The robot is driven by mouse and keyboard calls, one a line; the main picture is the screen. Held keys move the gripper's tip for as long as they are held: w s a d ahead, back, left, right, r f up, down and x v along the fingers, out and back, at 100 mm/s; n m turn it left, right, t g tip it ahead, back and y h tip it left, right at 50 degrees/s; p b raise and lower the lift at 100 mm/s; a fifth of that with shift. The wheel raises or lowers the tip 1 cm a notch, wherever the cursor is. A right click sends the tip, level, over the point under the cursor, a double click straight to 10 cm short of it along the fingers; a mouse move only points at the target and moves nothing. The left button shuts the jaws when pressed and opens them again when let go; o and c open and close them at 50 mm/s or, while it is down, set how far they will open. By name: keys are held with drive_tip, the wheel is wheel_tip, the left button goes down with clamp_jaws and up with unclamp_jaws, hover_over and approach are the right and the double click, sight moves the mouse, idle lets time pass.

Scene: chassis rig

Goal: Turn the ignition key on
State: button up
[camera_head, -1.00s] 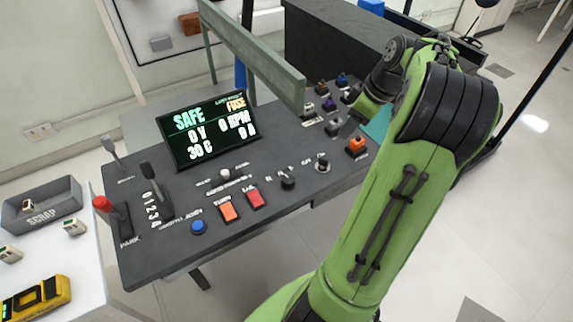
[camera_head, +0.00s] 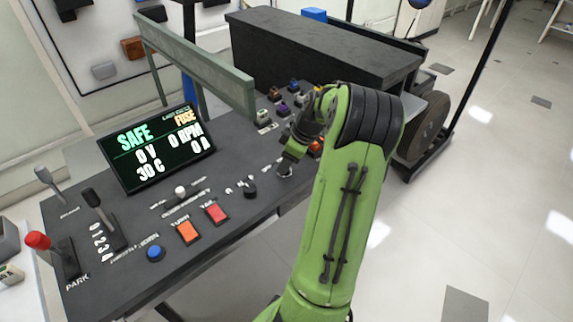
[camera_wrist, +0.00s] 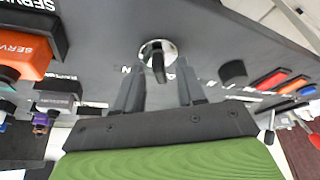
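The ignition key, a dark upright tab in a round silver lock, shows in the wrist view (camera_wrist: 157,62) just beyond my fingertips. Contact with the key cannot be made out. In the head view my gripper (camera_head: 287,160) is low over the right part of the dark console, and it largely covers the lock. The console screen (camera_head: 155,147) reads SAFE, 0 V, 0 RPM, 30 C and 0 A, with FUSE in orange.
A black knob (camera_head: 249,188) stands left of the lock, with red (camera_head: 217,213) and orange (camera_head: 188,232) buttons farther left. An orange SERVICE switch (camera_wrist: 25,52) is close by in the wrist view. A green-grey bar (camera_head: 195,65) rises behind the screen.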

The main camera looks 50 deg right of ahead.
drive_tip(key=shift+c, duration=0.4)
clamp_jaws()
drive_tip(key=m+h, duration=0.1)
drive_tip(key=m, duration=0.2)
drive_tip(key=m+h, duration=0.1)
drive_tip(key=m, duration=0.1)
drive_tip(key=shift+a+m+b, duration=0.2)
drive_tip(key=shift+m+b, duration=0.1)
drive_tip(key=shift+m, duration=0.1)
drive_tip(key=m+h, duration=0.1)
drive_tip(key=m, duration=0.2)
drive_tip(key=m+g+h, duration=0.1)
drive_tip(key=m, duration=0.1)
drive_tip(key=shift+w+a+m, duration=0.1)
drive_tip(key=shift+a+m, duration=0.05)
drive_tip(key=shift+m, duration=0.25)
drive_tip(key=shift+m+h, duration=0.3)
drive_tip(key=shift+o, duration=0.4)
unclamp_jaws()
